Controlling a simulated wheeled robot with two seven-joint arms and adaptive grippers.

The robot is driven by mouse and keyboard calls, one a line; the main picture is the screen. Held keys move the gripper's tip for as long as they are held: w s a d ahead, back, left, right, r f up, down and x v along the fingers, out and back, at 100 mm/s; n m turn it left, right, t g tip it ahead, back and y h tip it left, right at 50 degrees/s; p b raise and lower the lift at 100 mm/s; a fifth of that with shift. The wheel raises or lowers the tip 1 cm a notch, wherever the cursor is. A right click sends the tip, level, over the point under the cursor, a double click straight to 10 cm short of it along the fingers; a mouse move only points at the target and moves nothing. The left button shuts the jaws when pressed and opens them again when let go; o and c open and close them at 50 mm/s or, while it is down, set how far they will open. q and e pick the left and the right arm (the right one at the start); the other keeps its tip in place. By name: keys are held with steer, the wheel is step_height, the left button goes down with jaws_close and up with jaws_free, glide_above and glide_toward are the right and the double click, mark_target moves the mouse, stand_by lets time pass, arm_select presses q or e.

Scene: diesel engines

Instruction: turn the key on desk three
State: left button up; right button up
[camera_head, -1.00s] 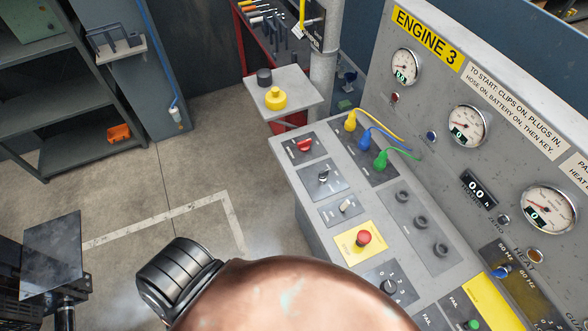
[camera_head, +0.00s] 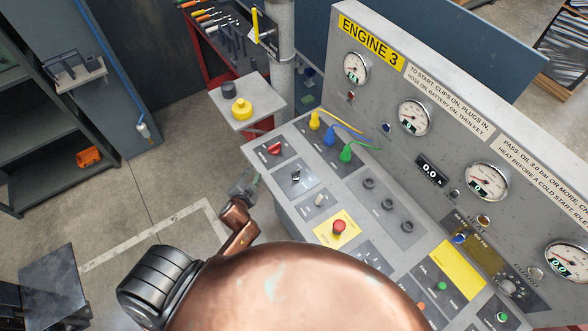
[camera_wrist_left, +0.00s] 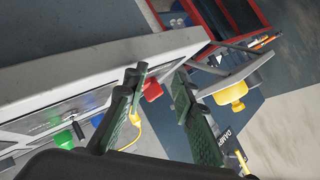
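The Engine 3 desk (camera_head: 262,160) has a key switch (camera_head: 296,177) on a grey plate, below a red rotary knob (camera_head: 275,148). A small dark part that looks like the key shows in the left wrist view (camera_wrist_left: 78,129). My left gripper (camera_head: 251,182) hangs at the desk's left edge, left of the key switch and apart from it. In the left wrist view its green-padded fingers (camera_wrist_left: 160,100) are open with nothing held, and the red knob shows beyond the gap. My right gripper is out of view.
Yellow, blue and green plugs (camera_head: 345,153) with cables stand behind the switches. A red stop button (camera_head: 339,227) is nearer me. Open floor (camera_head: 180,170) lies left.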

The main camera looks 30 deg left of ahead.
arm_select(q)
steer(key=w+d+r+m+t+h, duration=0.2)
steer(key=w+d+r+m, duration=0.15)
steer(key=r, duration=0.35)
steer(key=w+d+r+m+t+h, duration=0.25)
steer(key=d+r+m, duration=0.2)
steer(key=r, duration=0.25)
steer(key=w+d+r+m+t+h, duration=0.2)
steer(key=w+d+r+m, duration=0.15)
steer(key=r, duration=0.35)
steer(key=d+r+m+g+h+p, duration=0.2)
steer(key=d+r+m+g+h, duration=0.1)
steer(key=d+m+h, duration=0.7)
steer(key=m+g+y+p, duration=0.1)
steer(key=m+g+y, duration=0.95)
steer(key=m, duration=0.45)
glide_toward(295, 172)
steer(key=w+f, duration=0.2)
steer(key=shift+n+g, duration=0.25)
steer(key=shift+g, duration=0.15)
steer(key=p+x, duration=0.1)
steer(key=x, duration=0.6)
steer(key=shift+s+d+f+p, duration=0.15)
steer(key=shift+f+p, duration=0.05)
steer(key=shift+p, duration=0.1)
